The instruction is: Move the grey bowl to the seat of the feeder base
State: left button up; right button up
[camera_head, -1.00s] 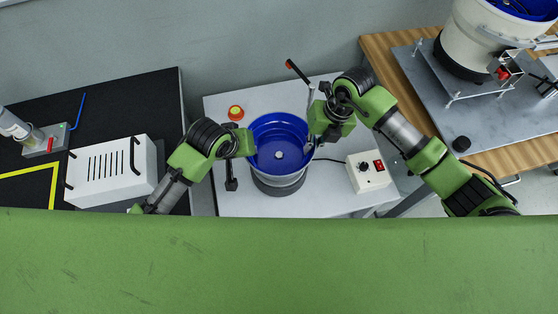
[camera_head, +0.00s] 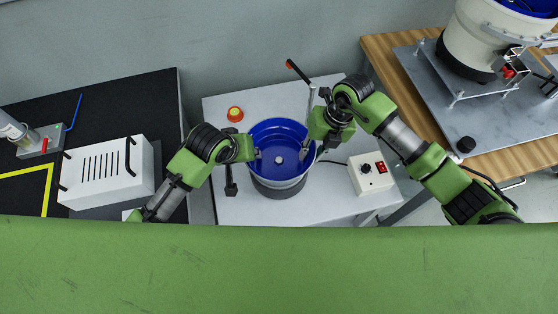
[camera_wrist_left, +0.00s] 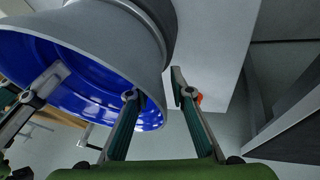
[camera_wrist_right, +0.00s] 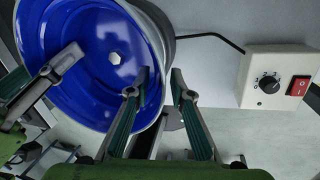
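The grey bowl (camera_head: 280,180) has a blue inside with a pale knob in its middle. It is upright, over the dark round feeder base (camera_head: 283,192). The bowl hides most of the base and its seat, and I cannot tell whether the two touch. My left gripper (camera_head: 254,153) is shut on the bowl's left wall. In the left wrist view (camera_wrist_left: 156,92) one finger is inside the bowl and one outside. My right gripper (camera_head: 308,147) is shut on the right wall, also with one finger inside and one outside in the right wrist view (camera_wrist_right: 157,88).
A control box (camera_head: 371,174) with a red switch stands right of the base on the grey table (camera_head: 330,205). A red button (camera_head: 235,114) is at the back left. A white slotted case (camera_head: 103,172) is on the black table. Another feeder (camera_head: 472,48) stands at the right.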

jog(key=shift+r, duration=0.15)
pick_arm(q)
jog(key=v, duration=1.1)
jog(key=shift+s+r, duration=0.15)
jog(key=shift+r, duration=0.2)
pick_arm(e)
jog(key=v, duration=1.2)
pick_arm(q)
jog(key=shift+a, duration=0.1)
